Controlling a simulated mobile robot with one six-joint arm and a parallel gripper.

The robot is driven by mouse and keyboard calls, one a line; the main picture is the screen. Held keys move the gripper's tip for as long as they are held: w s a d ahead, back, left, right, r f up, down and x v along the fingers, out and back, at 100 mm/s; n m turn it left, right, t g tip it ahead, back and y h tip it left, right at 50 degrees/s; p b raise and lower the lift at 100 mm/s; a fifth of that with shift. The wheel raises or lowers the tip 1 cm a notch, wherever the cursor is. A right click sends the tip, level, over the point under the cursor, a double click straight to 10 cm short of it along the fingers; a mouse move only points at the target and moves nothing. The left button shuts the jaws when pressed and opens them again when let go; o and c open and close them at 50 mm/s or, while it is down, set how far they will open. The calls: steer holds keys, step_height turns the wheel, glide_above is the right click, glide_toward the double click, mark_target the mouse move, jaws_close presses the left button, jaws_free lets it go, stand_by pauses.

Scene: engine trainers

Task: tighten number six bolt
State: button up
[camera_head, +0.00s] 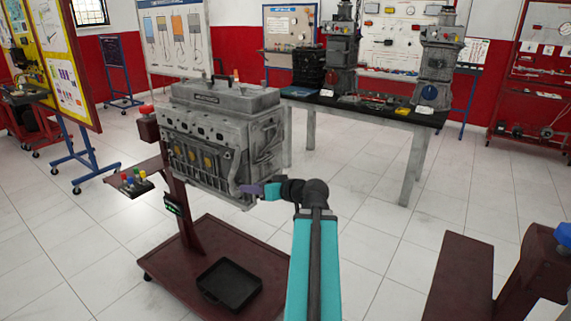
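A grey engine block (240,130) with a cover on top is mounted on a dark red stand (185,215). Several round features show along its front side, but I cannot pick out a number six bolt at this size. My teal arm reaches up from the bottom of the picture, and my gripper (252,189) is at the engine's lower right corner. A small purple piece shows at the gripper's end; I cannot tell if it is a finger or a held thing. I cannot tell whether the gripper touches the engine.
A side tray (128,182) with small coloured parts is left of the engine. A black drip tray (229,284) lies on the stand's base. A black-topped table (400,113) with more engines stands behind. Another dark red stand (460,285) is at right. Tiled floor between is clear.

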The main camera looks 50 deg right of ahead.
steer(key=w+a+f+n+g+y, duration=0.1)
steer(key=w+a+f+g+y, duration=0.1)
steer(key=w+a+f, duration=0.5)
steer(key=s+a+f+n+g+y, duration=0.15)
steer(key=a+f+g, duration=0.25)
steer(key=a+f, duration=1.05)
steer(key=s+a+f+n+g+y, duration=0.1)
steer(key=a+f+n+g+y, duration=0.15)
steer(key=a+f, duration=1.2)
steer(key=s+a+f+g, duration=0.7)
steer(key=s+a+f, duration=0.75)
steer(key=s, duration=0.25)
steer(key=s+d+f+g+h, duration=0.2)
steer(key=s+f+h, duration=0.1)
steer(key=s, duration=0.3)
steer(key=s+d+f+m+g+h, duration=0.1)
steer(key=s+d+f+g+h, duration=0.1)
steer(key=s, duration=0.5)
steer(key=shift+d+f+h, duration=0.4)
steer(key=shift+d+f, duration=0.45)
steer(key=shift+f, duration=0.1)
